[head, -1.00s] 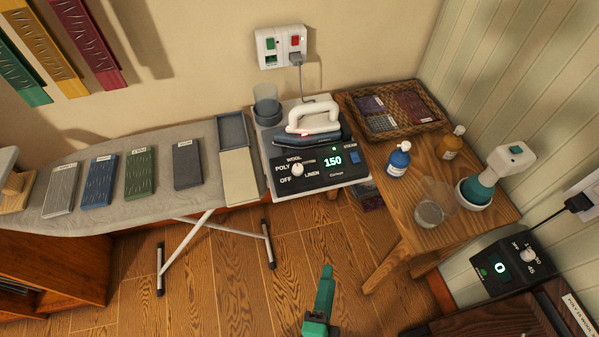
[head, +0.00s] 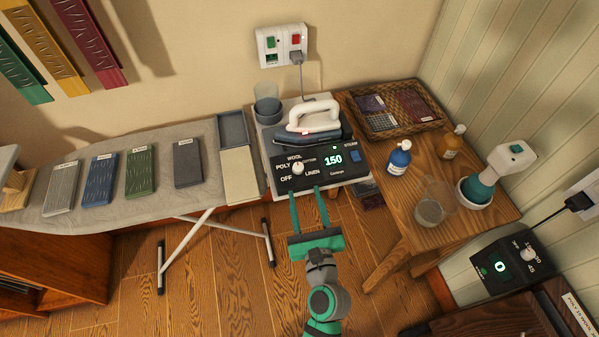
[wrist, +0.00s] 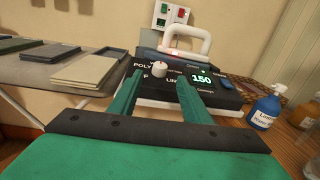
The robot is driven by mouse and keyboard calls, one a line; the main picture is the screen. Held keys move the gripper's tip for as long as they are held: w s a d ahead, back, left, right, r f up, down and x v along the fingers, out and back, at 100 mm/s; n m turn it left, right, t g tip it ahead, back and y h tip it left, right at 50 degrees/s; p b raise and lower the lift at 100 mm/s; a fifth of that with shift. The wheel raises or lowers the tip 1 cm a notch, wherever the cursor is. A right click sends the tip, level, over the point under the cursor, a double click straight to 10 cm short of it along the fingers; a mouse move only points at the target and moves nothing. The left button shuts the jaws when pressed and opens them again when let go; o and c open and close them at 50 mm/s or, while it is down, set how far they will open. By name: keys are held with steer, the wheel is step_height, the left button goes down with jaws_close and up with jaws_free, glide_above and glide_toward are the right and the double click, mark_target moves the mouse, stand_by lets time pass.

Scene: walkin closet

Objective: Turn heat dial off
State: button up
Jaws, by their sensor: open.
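The heat dial (head: 297,168) is a small white knob on the black front panel (head: 322,184) of the iron station. Labels OFF, POLY, WOOL and LINEN stand around it, and a green display (head: 333,160) reads 150. In the wrist view the dial (wrist: 159,69) shows between my fingers, beyond their tips. My gripper (head: 307,191) is open and empty, its two green fingers pointing at the panel's front edge just below the dial. I see no contact with the dial. The white-handled iron (head: 315,115) rests on the station behind the panel, with a small red light.
The ironing board (head: 100,215) with fabric samples lies left. A wooden table (head: 405,205) stands right, with a blue bottle (head: 399,158), an amber bottle (head: 451,142), a glass (head: 430,212) and a wicker tray (head: 350,99). A wall outlet (head: 282,45) is behind.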

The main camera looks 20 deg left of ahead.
mark_target(299, 169)
steer(key=x, duration=0.8)
steer(key=shift+w+a, duration=0.1)
steer(key=shift+w, duration=0.15)
steer(key=c, duration=1)
